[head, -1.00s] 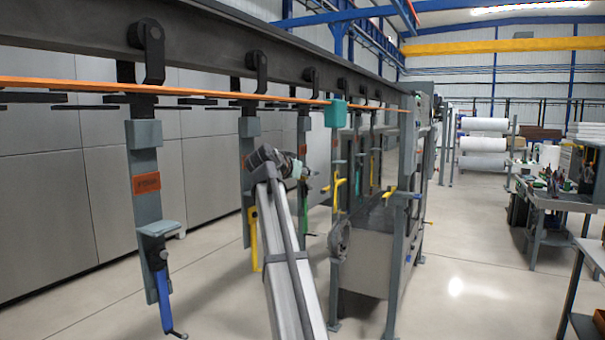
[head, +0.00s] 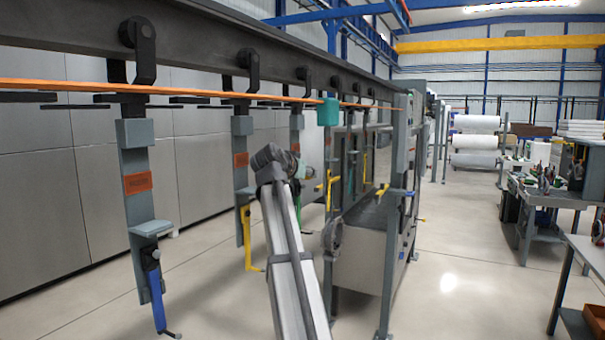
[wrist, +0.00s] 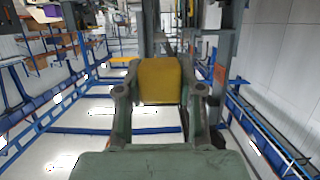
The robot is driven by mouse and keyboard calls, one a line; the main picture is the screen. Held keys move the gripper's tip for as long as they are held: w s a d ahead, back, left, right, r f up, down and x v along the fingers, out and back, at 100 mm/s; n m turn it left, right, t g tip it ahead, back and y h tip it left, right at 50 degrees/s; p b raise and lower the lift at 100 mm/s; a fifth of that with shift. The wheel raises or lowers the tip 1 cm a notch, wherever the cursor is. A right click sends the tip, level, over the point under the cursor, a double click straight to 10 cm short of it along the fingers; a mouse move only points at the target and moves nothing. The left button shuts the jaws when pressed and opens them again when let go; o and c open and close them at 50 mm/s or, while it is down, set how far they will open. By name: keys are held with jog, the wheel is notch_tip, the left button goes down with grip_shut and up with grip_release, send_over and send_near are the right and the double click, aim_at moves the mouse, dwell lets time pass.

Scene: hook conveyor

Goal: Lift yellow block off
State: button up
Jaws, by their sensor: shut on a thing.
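In the wrist view, the yellow block (wrist: 160,76) sits between the two fingers of my gripper (wrist: 160,92), which is shut on it. The block's broad yellow face points toward the camera. A grey upright hanger bar (wrist: 150,28) shows just behind and above it, and I cannot tell whether block and bar touch. In the head view, the end of my arm (head: 275,165) is beside the hanging row, left of the machine frame. The fingers and the block are hidden or too small to make out there.
Grey hangers (head: 152,190) hang from a dark overhead rail (head: 190,45), carrying blue (head: 156,300) and yellow (head: 247,235) handled tools. An orange strip (head: 60,84) runs along them. A grey machine frame (head: 390,260) stands right of my arm. Open floor (head: 450,280) lies further right.

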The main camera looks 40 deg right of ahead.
jog(key=shift+s+d, duration=0.3)
jog(key=shift+s, duration=0.35)
jog(key=shift+s+d, duration=0.3)
jog(key=shift+s, duration=0.3)
jog(key=shift+s, duration=0.1)
jog(key=s+d+p, duration=0.1)
jog(key=s+d, duration=0.2)
jog(key=s, duration=0.3)
